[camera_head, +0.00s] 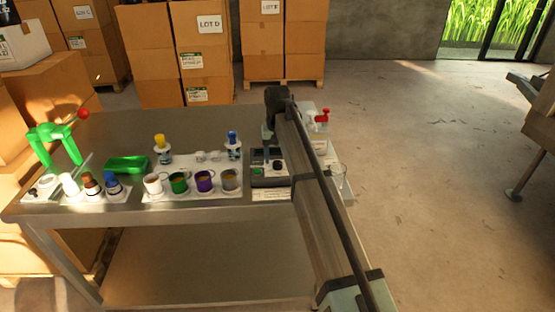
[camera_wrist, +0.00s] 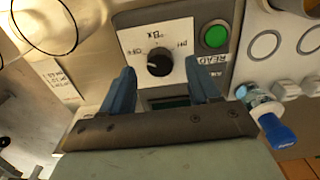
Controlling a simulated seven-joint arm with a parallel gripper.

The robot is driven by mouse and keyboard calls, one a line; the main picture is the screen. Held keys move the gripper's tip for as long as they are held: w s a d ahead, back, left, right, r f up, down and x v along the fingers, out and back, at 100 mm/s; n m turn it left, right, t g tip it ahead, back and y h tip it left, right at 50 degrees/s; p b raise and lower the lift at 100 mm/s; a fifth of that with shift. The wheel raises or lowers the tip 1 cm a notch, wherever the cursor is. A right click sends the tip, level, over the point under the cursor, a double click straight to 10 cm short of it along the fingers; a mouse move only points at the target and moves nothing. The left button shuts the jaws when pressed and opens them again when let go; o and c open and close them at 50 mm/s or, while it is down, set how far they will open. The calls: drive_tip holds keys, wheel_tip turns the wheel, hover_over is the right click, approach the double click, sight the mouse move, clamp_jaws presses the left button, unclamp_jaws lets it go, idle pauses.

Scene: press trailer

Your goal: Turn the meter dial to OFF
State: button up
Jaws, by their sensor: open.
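The meter (camera_head: 270,172) is a dark-and-light box at the right part of the metal bench; in the wrist view its pale face (camera_wrist: 165,32) appears upside down. Its round black dial (camera_wrist: 159,62) has labels around it, one looking like OFF on the left and one like pH on the right. A small pale mark shows on the knob, but I cannot tell its pointing direction surely. My gripper (camera_wrist: 160,68) is open, its two blue fingers on either side of the dial, apart from it. In the head view my gripper (camera_head: 268,133) is above the meter.
A green button (camera_wrist: 215,36) sits beside the dial, above a READ label. A blue-capped bottle (camera_wrist: 275,130) stands close to my right finger. Cups (camera_head: 205,182) and a clear beaker (camera_head: 339,176) flank the meter. A red-handled item (camera_head: 321,118) stands behind.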

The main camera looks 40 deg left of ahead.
sight(278, 163)
wheel_tip(278, 163, up, 12)
idle(0.4)
idle(0.5)
